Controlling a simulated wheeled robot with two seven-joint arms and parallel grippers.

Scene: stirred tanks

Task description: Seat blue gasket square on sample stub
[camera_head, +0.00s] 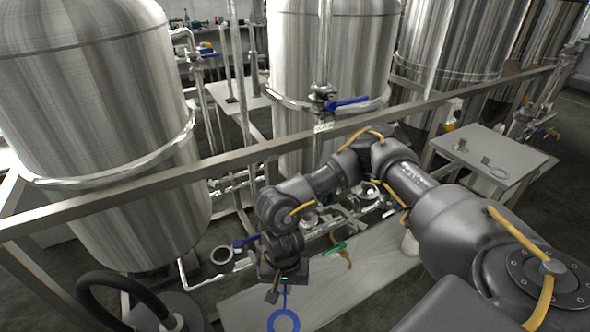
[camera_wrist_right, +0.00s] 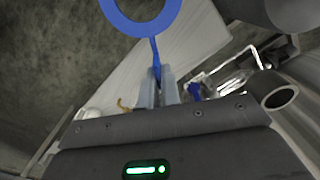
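The blue gasket (camera_head: 283,311) is a flat ring on a thin stem. My right gripper (camera_head: 285,288) is shut on the stem, with the ring hanging below it in the head view. In the right wrist view the ring (camera_wrist_right: 140,33) lies beyond the fingers (camera_wrist_right: 157,85), cut off by the top edge. An open pipe end, which looks like the sample stub (camera_head: 222,256), is left of the gripper and apart from the gasket. The stub (camera_wrist_right: 278,97) also shows at the right of the wrist view. My left gripper is not in view.
A pale bench (camera_head: 330,292) lies below the right arm. Pipes and valves with blue (camera_head: 246,241) and green (camera_head: 333,249) handles crowd close around the gripper. A long steel rail (camera_head: 250,157) crosses in front of large tanks (camera_head: 95,110). A small table (camera_head: 487,152) stands at the right.

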